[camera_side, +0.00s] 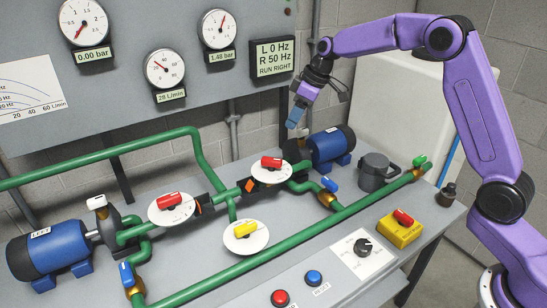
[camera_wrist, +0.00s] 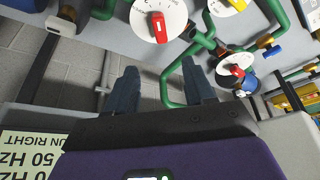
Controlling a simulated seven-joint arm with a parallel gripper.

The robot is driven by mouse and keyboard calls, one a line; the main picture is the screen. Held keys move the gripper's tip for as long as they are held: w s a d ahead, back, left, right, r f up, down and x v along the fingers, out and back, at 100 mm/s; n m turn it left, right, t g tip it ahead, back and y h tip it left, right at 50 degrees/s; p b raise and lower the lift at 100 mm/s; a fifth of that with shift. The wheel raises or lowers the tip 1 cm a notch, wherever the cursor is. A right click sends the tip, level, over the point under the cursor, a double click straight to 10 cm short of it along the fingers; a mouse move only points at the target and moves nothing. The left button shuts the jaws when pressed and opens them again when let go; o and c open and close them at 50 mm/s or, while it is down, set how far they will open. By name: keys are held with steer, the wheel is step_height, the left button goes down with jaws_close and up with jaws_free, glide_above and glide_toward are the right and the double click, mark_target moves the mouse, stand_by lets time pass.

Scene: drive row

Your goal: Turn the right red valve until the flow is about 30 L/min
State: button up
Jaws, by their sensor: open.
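The right red valve (camera_side: 271,162) has a red handle on a white round dial plate, set in the green piping near the right pump. In the wrist view, a red handle on a white dial (camera_wrist: 158,28), apparently the same valve, lies beyond my fingertips. My gripper (camera_side: 294,121) hangs above and slightly right of the valve, apart from it. In the wrist view its two fingers (camera_wrist: 160,75) are spread with nothing between them. The round flow gauge (camera_side: 164,68) has a display (camera_side: 171,96) reading 28 L/min.
The left red valve (camera_side: 171,199) and yellow valve (camera_side: 246,230) sit nearby on white dials. The right blue motor (camera_side: 331,148) stands close right of my gripper. A grey jug (camera_side: 375,172) is farther right. The display panel (camera_side: 272,58) reads L 0 Hz, R 50 Hz, RUN RIGHT.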

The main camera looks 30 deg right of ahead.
mark_target(273, 159)
steer(key=x, duration=1.6)
steer(key=shift+f, duration=0.2)
steer(key=shift+s, duration=0.1)
jaws_close()
